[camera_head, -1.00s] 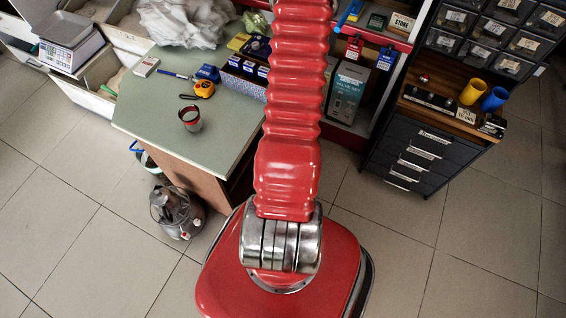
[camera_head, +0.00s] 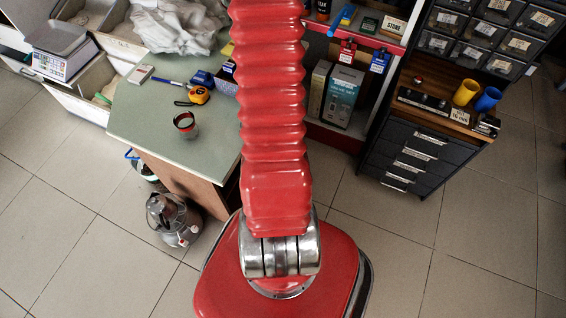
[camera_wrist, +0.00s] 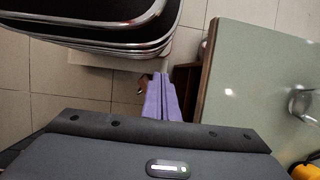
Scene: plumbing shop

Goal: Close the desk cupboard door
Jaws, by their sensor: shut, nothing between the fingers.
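The desk (camera_head: 150,108) has a pale green top and a brown side panel (camera_head: 187,180) in the head view. In the wrist view its green top (camera_wrist: 255,80) and brown edge fill the right. My gripper (camera_wrist: 163,76) shows there as two purple fingers, shut and empty, pointing down beside the desk's left edge, apart from it as far as I can tell. The cupboard door is not clearly visible; my red arm covers part of the desk in the head view. A small brown bit (camera_wrist: 143,87) shows left of the fingers; I cannot tell what it is.
A metal-and-glass appliance (camera_head: 172,217) stands on the tiles by the desk. A glass (camera_head: 185,124) and yellow tape measure (camera_head: 199,95) sit on the desk. A dark drawer cabinet (camera_head: 415,155) stands at right. Dark, chrome-rimmed shapes (camera_wrist: 95,40) fill the wrist view's upper left.

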